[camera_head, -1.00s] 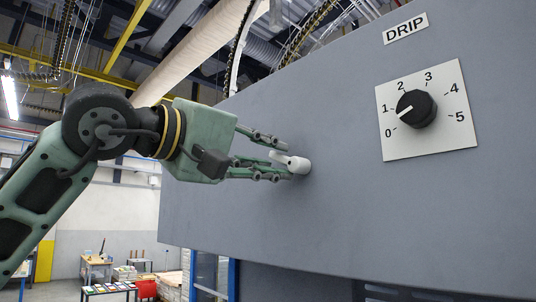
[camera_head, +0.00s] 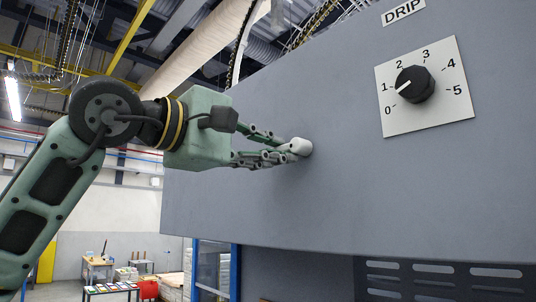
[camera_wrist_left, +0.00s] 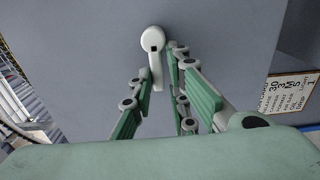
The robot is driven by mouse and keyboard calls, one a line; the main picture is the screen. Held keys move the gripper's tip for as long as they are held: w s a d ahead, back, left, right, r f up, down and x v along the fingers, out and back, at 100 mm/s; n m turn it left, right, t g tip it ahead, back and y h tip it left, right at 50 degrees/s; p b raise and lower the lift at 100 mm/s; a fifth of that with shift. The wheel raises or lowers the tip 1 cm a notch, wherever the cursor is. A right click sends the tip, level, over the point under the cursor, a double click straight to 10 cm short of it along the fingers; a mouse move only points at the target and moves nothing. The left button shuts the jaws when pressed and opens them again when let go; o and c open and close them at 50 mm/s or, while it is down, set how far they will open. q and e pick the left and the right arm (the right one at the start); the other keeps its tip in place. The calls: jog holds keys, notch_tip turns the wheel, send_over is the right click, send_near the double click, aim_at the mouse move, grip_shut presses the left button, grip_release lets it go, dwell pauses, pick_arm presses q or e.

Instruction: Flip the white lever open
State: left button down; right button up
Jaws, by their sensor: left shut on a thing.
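The white lever (camera_head: 297,147) is mounted on the grey machine panel (camera_head: 330,200), left of the dial in the head view. My left gripper (camera_head: 279,151) reaches the lever from the left, with its fingers close to the panel. In the left wrist view, the lever's round hub (camera_wrist_left: 153,39) is at the top centre and its short handle runs down between the fingers (camera_wrist_left: 160,72). The gripper is shut on the handle. In the head view the fingers hide most of the handle. My right gripper is not in view.
A black knob (camera_head: 414,84) on a white 0–5 dial plate sits to the right, under the DRIP label (camera_head: 403,11). A printed sign (camera_wrist_left: 290,92) shows at the right in the left wrist view. The panel around the lever is bare.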

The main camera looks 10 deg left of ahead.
pick_arm(q)
jog(key=shift+s+a+r, duration=0.1)
jog(key=shift+s+r, duration=0.05)
jog(key=shift+r, duration=0.25)
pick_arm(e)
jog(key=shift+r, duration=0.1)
pick_arm(q)
jog(key=c, duration=2.1)
grip_release()
jog(key=o, duration=0.3)
jog(key=v, duration=1.1)
jog(key=shift+s+f, duration=0.2)
jog(key=shift+s, duration=0.2)
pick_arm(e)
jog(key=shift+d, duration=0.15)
pick_arm(q)
jog(key=shift+a, duration=0.1)
